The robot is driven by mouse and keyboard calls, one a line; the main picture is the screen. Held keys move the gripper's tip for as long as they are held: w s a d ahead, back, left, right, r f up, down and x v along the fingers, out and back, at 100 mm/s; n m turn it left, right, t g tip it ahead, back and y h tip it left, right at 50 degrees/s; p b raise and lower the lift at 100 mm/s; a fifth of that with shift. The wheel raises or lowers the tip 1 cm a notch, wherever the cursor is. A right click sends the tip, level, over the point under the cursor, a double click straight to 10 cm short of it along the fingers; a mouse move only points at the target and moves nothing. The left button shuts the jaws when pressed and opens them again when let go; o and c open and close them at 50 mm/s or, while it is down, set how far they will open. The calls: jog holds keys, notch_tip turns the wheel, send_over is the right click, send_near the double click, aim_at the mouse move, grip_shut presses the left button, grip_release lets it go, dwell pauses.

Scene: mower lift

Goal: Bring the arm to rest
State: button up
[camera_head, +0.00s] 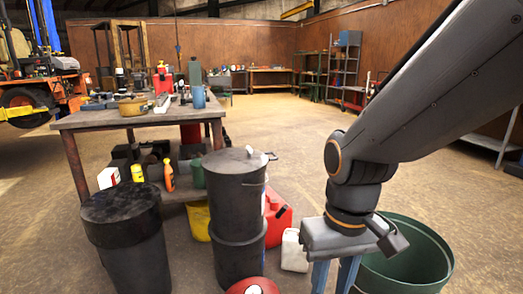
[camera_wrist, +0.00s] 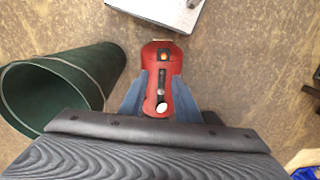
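My gripper (camera_head: 334,280) hangs at the end of my arm, pointing down, with its two blue fingers apart. The tips run out of the bottom of the body camera view. In the wrist view, the blue fingers of my gripper (camera_wrist: 162,92) flank a red piece (camera_wrist: 148,67) with an orange button and a white round spot. I cannot tell whether the fingers press on it or it lies below them. My arm reaches in from the upper right, bent at the joint above the gripper.
A dark green bin (camera_head: 440,264) stands close to the right of my gripper; the wrist view shows it at left (camera_wrist: 112,70). Black drums (camera_head: 237,205), a red can (camera_head: 278,218) and a white jug (camera_head: 294,252) stand left. A workbench (camera_head: 90,120) is behind. Open floor (camera_head: 290,125) lies beyond.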

jog(key=d+r+m+p, duration=0.2)
jog(key=d+r+p, duration=0.5)
jog(key=p, duration=0.5)
jog(key=shift+s+r+p, duration=0.3)
jog(key=shift+s+r, duration=0.05)
